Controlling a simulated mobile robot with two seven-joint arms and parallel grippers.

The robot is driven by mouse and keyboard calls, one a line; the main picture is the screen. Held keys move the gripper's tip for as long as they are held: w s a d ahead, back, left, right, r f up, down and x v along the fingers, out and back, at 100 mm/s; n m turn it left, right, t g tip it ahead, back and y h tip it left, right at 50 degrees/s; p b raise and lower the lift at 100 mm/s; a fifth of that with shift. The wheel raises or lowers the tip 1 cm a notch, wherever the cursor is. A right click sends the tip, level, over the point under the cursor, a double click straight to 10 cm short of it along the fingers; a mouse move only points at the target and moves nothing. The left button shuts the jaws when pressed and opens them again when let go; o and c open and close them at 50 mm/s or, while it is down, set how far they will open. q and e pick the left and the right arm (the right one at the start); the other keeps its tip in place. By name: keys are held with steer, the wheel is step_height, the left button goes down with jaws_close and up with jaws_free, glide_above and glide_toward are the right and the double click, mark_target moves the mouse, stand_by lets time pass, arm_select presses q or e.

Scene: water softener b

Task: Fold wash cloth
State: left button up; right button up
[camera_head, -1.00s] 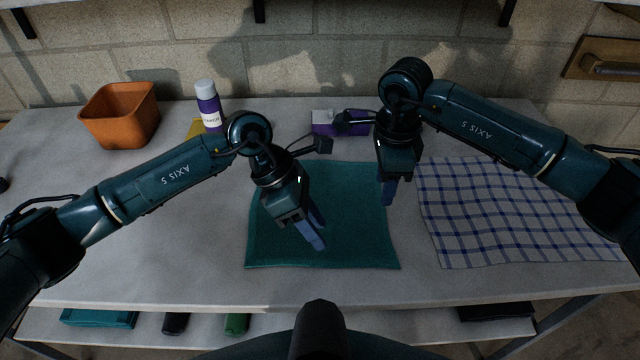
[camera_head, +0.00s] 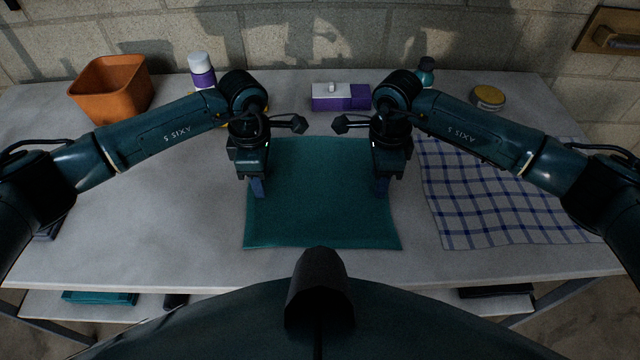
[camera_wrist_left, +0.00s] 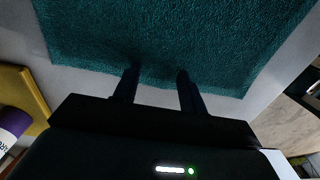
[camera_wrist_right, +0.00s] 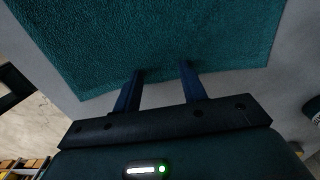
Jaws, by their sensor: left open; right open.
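The teal wash cloth (camera_head: 322,200) lies flat and unfolded on the table between my two arms. My left gripper (camera_head: 257,190) is open at the cloth's left edge; in the left wrist view its fingertips (camera_wrist_left: 157,72) point at the edge of the cloth (camera_wrist_left: 180,35). My right gripper (camera_head: 381,188) is open at the cloth's right edge; in the right wrist view its fingertips (camera_wrist_right: 160,68) are over the border of the cloth (camera_wrist_right: 140,35). Neither gripper holds anything. I cannot tell whether the fingertips touch the cloth.
A blue-and-white checked cloth (camera_head: 475,205) lies on the right. An orange bin (camera_head: 110,90) and a purple bottle with a white cap (camera_head: 202,72) stand at the back left. A purple-and-white box (camera_head: 340,97) and a yellow-topped tin (camera_head: 488,97) are at the back.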

arm_select(q)
steer(key=shift+f, duration=0.15)
arm_select(e)
steer(key=shift+f, duration=0.15)
arm_select(q)
steer(key=shift+f, duration=0.2)
arm_select(e)
steer(key=shift+f, duration=0.2)
arm_select(q)
steer(key=shift+r, duration=0.1)
steer(key=shift+c, duration=0.3)
arm_select(e)
steer(key=shift+r, duration=0.1)
steer(key=shift+c, duration=0.3)
arm_select(q)
steer(key=shift+c, duration=0.3)
arm_select(e)
steer(key=shift+c, duration=0.3)
arm_select(q)
jaws_close()
arm_select(e)
jaws_close()
